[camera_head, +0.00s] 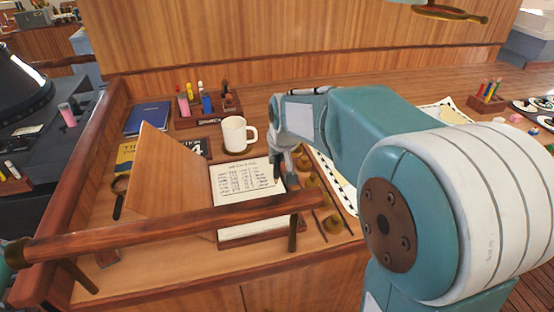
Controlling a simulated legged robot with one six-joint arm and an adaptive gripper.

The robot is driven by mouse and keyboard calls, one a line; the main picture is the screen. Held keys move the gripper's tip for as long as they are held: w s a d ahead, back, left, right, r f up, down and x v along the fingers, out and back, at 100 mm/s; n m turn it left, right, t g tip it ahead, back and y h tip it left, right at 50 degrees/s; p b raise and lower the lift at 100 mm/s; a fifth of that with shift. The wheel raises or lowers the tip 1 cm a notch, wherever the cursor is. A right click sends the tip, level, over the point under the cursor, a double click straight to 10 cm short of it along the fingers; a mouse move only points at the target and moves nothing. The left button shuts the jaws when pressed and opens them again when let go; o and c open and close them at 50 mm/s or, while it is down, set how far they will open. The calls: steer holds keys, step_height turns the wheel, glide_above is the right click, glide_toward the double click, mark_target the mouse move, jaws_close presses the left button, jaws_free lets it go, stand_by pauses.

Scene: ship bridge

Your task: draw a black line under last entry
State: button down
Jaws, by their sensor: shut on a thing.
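An open logbook page (240,178) lies on the wooden desk, with a heading and several rows of dark handwritten entries. Its lower part is blank, and a wooden rail crosses in front of it. My gripper (280,167) is over the right edge of the page, near the last rows. It is shut on a slim dark pen-like thing (277,172) held roughly upright. I cannot tell whether its tip touches the paper. My arm hides the area to the right. I cannot make out a line under the last row.
A wooden rail (170,232) runs along the desk's front edge. A tilted wooden panel (155,168) stands left of the page. A white mug (235,134) stands behind it, beside a pen rack (205,112). Books and a magnifier (119,187) lie left; brass pieces (333,224) lie right.

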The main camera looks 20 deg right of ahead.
steer(key=shift+r, duration=2.6)
